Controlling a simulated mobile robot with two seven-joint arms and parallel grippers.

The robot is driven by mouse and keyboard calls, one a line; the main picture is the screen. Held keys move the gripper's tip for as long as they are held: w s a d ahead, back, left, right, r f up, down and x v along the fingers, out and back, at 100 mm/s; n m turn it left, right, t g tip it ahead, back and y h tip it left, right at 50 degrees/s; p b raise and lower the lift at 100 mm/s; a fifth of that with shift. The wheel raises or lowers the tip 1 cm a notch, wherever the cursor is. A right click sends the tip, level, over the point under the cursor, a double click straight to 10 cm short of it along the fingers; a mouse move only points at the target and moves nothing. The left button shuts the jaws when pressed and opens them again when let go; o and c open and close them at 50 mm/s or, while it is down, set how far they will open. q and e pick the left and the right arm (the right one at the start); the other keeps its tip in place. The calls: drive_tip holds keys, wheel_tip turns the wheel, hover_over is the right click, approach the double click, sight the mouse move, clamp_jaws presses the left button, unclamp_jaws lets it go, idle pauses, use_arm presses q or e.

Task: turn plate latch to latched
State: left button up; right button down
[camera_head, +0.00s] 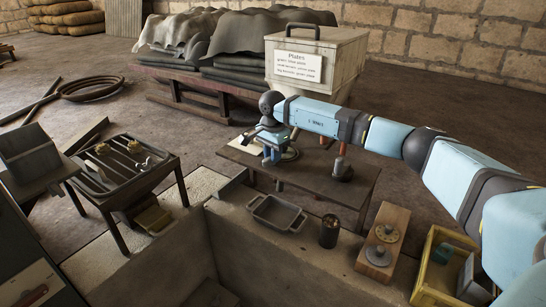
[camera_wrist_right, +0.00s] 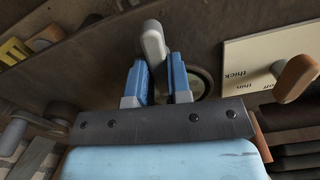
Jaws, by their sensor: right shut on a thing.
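My right gripper (camera_head: 270,157) is over the left end of the dark workbench (camera_head: 312,182) in the head view. In the right wrist view, its two blue fingers (camera_wrist_right: 160,82) are closed on a grey rounded lever (camera_wrist_right: 153,42), which appears to be the plate latch. The lever's upper end sticks out past the fingertips, and its lower part is hidden between them. A round dark part (camera_wrist_right: 203,80) shows behind the right finger. The latch cannot be made out in the head view behind the gripper. My left gripper is not in view.
A wooden knob (camera_wrist_right: 297,77) sits by a cream label (camera_wrist_right: 270,48) reading "thick", "thin" and "off". A box marked Plates (camera_head: 318,55) stands behind the bench. In front are a grey tray (camera_head: 277,214), a can (camera_head: 329,232) and a board with two discs (camera_head: 393,216).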

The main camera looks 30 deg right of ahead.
drive_tip(key=shift+n, duration=0.9)
drive_tip(key=c, duration=1.1)
unclamp_jaws()
drive_tip(key=shift+o, duration=0.2)
drive_tip(key=shift+r, duration=0.1)
wheel_tip(320, 180, up, 14)
drive_tip(key=shift+b, duration=0.35)
drive_tip(key=shift+a+f, duration=0.1)
drive_tip(key=shift+f, duration=0.1)
